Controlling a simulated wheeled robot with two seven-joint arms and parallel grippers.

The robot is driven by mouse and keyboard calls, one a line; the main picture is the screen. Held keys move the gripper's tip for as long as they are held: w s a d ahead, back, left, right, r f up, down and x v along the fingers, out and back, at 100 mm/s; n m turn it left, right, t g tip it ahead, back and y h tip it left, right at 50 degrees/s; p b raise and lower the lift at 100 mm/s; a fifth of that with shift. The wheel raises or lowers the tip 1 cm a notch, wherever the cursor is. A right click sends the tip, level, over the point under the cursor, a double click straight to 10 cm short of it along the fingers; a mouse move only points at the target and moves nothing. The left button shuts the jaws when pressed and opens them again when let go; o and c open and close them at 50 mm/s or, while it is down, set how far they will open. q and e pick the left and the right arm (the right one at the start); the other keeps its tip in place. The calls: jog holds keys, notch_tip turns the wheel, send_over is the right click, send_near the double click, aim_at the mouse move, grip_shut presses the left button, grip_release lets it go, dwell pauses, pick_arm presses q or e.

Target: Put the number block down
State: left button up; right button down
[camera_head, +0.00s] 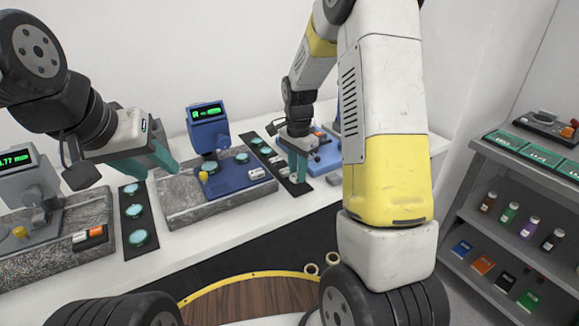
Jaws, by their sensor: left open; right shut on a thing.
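My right gripper (294,168) has teal fingers pointing down, above a dark strip with teal discs (268,151). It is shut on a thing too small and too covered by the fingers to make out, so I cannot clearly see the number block. I cannot tell whether what it holds touches the strip or the table. My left gripper (152,165) is open, with nothing visible between its teal fingers. It is above the left end of the middle granite slab (188,206).
A blue instrument (206,128) with a green display stands on the middle slab. A grey instrument (30,185) is at the left; another dark strip with teal discs (136,222) lies between. A shelf (470,205) with bottles and boxes stands right. The white table's front edge (230,225) is mostly clear.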

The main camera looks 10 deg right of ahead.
jog(key=shift+w+d+f, duration=0.1)
jog(key=shift+w+d, duration=0.25)
jog(key=shift+w, duration=0.2)
jog(key=shift+f, duration=1.75)
jog(key=shift+f, duration=0.15)
jog(key=c, duration=1.2)
grip_release()
